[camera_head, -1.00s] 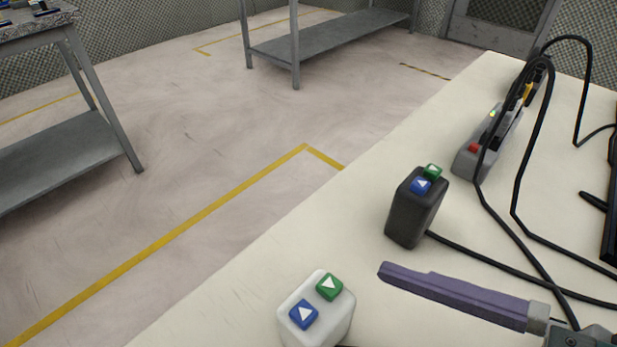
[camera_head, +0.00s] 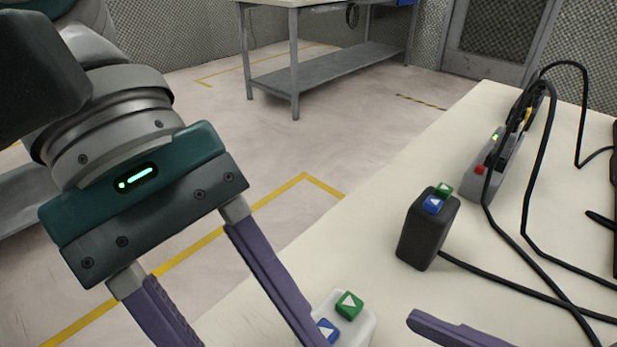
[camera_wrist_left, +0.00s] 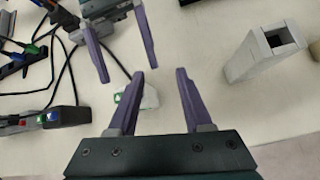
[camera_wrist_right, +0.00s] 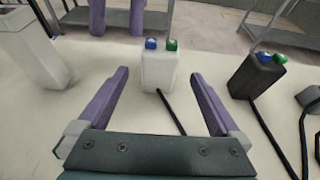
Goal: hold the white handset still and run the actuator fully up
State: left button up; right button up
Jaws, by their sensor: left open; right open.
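The white handset (camera_head: 362,318), with a green and a blue arrow button on top, stands upright on the pale bench, partly hidden behind a left finger in the head view. My left gripper (camera_head: 250,338) is open and empty, reaching in from the left beside it. In the left wrist view the white handset (camera_wrist_left: 150,98) shows between the open fingers. My right gripper (camera_wrist_right: 160,75) is open, with the white handset (camera_wrist_right: 159,72) between and beyond its fingertips. A light grey box-shaped column (camera_wrist_left: 262,55) may be the actuator; I cannot tell.
A black handset (camera_head: 428,230) with similar buttons stands nearby on the bench (camera_head: 330,250). A grey power strip (camera_head: 487,175) and black cables lie farther right. A metal table (camera_head: 320,75) stands across the floor.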

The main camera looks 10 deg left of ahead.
pick_arm(q)
jog(key=w+d+r+n+t+y, duration=0.1)
jog(key=w+r+n+t+y, duration=0.2)
jog(key=w+r, duration=0.4)
jog(key=shift+w+r+n+y, duration=0.15)
jog(key=shift+r+n+y, duration=0.15)
jog(key=shift+r+n, duration=0.25)
pick_arm(e)
jog(key=x, duration=1)
jog(key=shift+c, duration=0.4)
pick_arm(q)
jog(key=shift+c, duration=0.2)
pick_arm(e)
jog(key=c, duration=1.5)
pick_arm(q)
grip_shut()
pick_arm(e)
jog(key=shift+o, duration=0.2)
